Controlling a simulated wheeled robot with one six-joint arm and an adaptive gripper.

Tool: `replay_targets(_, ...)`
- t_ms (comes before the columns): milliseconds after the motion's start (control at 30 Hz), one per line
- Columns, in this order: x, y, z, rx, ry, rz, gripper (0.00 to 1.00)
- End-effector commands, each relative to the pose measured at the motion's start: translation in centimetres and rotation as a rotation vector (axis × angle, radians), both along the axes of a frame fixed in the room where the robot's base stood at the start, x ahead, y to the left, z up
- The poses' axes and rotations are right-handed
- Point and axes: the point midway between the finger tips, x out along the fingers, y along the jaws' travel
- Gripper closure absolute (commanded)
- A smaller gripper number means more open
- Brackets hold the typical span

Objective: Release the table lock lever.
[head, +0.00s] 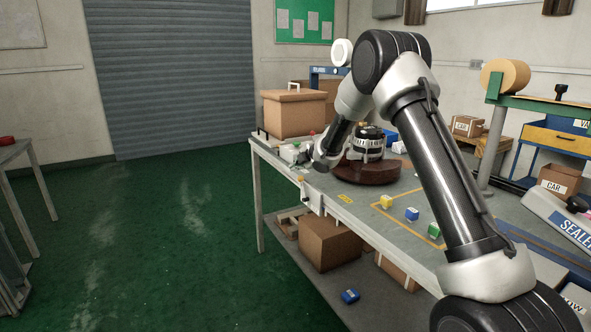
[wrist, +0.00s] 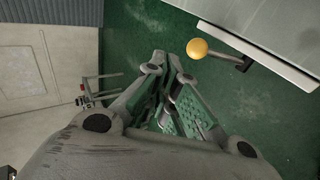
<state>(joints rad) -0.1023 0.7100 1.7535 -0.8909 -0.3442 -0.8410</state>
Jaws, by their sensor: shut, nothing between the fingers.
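The table lock lever shows in the wrist view as a round yellow-orange knob (wrist: 197,48) on a short rod that runs right to the pale edge of the table. My gripper (wrist: 168,66) is shut and empty in the wrist view, its fingertips close together. The knob lies up and right of the fingertips in that picture and appears apart from them. In the head view my arm reaches over the workbench (head: 350,208) to its front-left edge. There the gripper is small and hard to make out. A small orange spot (head: 301,179) at that edge may be the knob.
On the bench stand a dark round turntable (head: 366,172) with an alternator (head: 368,143), a cardboard box (head: 293,113), and yellow (head: 386,201), blue (head: 411,214) and green (head: 433,229) blocks. Boxes (head: 329,243) sit on the lower shelf.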

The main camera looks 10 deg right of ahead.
Motion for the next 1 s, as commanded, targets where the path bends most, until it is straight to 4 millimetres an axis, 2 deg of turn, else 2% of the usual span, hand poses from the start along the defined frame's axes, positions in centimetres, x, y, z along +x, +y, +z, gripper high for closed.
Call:
replay_targets(200,-3.5,-1.7,3.1,-0.001,-0.003,-0.001,1.00)
replay_targets(433,-6.2,-3.0,5.2,-0.001,-0.001,-0.002,1.00)
replay_targets(600,-7.0,-3.3,5.8,0.000,0.000,0.000,1.00)
replay_targets(1000,-7.1,-3.3,5.8,0.000,0.000,0.000,1.00)
